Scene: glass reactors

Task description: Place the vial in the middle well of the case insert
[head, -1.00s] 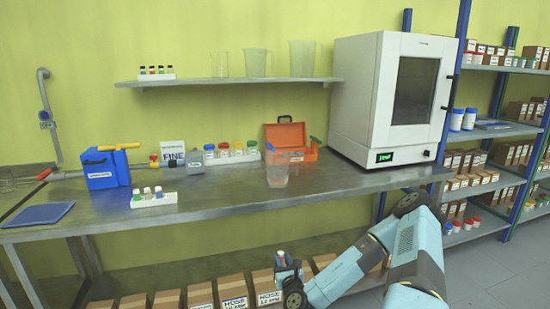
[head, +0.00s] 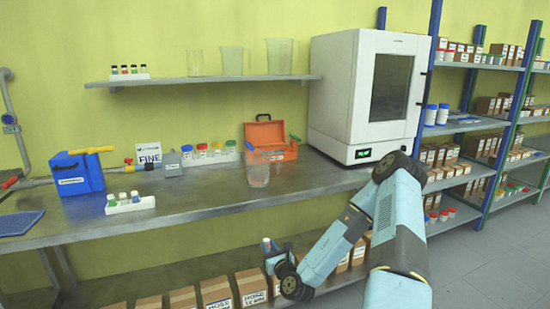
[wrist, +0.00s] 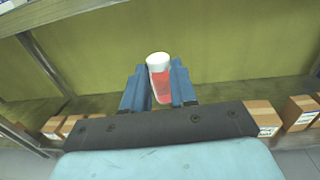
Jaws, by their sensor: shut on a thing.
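The vial (wrist: 159,76) has a white cap and a red body or label. In the wrist view it stands between the blue fingers of my gripper (wrist: 160,88), which is shut on it. In the head view my gripper (head: 271,254) is low, in front of and below the bench edge, and the top of the vial (head: 266,243) shows there. The orange case (head: 266,144) stands open on the bench, left of the white oven, up and behind my gripper. Its insert and wells cannot be made out from here.
A clear beaker (head: 258,175) stands on the bench in front of the case. A white rack of small vials (head: 130,203) and a blue pump box (head: 76,174) are further left. The white oven (head: 365,95) is at right. Cardboard boxes (head: 216,292) line the lower shelf.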

